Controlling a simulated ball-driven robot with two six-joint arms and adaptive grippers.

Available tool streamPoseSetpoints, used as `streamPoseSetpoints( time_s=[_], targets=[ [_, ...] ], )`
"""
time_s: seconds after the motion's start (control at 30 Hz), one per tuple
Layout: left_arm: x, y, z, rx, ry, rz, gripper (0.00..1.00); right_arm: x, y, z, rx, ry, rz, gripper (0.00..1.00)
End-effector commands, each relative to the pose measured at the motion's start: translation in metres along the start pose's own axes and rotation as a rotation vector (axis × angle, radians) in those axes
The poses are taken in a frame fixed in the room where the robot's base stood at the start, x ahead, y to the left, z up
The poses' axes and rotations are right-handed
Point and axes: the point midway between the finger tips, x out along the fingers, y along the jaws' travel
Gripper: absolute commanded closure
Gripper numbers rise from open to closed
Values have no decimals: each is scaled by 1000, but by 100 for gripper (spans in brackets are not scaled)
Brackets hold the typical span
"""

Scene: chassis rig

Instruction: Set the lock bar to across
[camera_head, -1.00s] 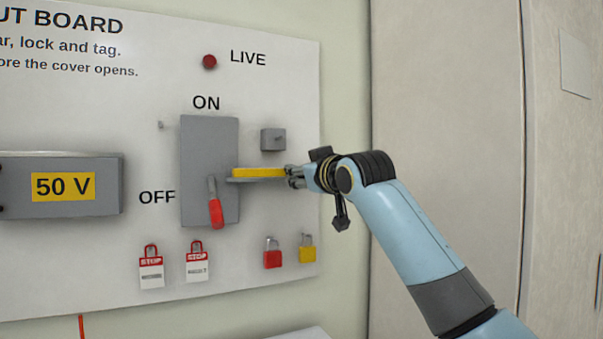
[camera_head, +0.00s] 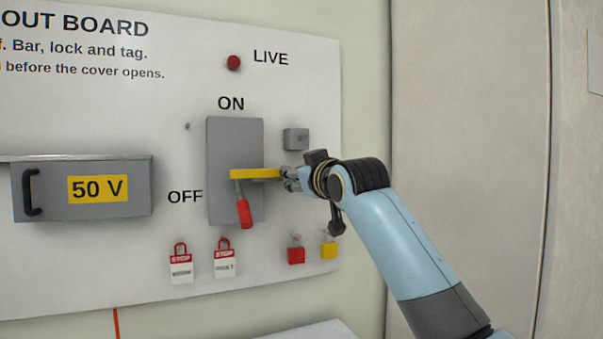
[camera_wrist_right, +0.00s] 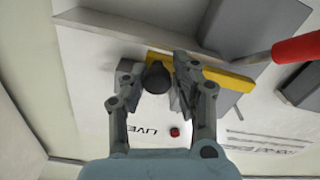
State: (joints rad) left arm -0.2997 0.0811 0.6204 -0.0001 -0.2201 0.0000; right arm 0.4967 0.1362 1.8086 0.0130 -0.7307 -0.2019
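The yellow lock bar (camera_head: 255,174) lies level on the grey switch box (camera_head: 222,150), with its left end over the top of the lever's shaft. The lever's red handle (camera_head: 244,214) points down, on the OFF side. My right gripper (camera_head: 289,179) is at the bar's right end. In the right wrist view its fingers (camera_wrist_right: 157,80) stand on either side of a dark knob (camera_wrist_right: 156,76) on the lock bar (camera_wrist_right: 220,75) and appear shut on it. My left gripper is not in view.
A small grey block (camera_head: 296,139) sits just above my right gripper. A red padlock (camera_head: 296,255), a yellow padlock (camera_head: 329,250) and two STOP tags (camera_head: 181,266) hang below. The 50 V cover (camera_head: 140,190) is at left. A red LIVE lamp (camera_head: 234,62) is above.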

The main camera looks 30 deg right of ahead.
Motion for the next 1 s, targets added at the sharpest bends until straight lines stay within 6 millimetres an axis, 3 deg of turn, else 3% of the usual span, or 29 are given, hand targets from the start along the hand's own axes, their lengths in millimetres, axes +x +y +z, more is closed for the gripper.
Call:
streamPoseSetpoints(
  time_s=[0.17, 0.5, 1.0],
  targets=[
    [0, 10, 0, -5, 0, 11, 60, 0, 0, 0, 0, 0, 0, 51],
    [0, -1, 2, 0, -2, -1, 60, -6, 0, 0, -1, 0, 1, 51],
    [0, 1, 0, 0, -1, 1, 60, -104, 0, 1, -2, 0, 0, 51]
  ],
)
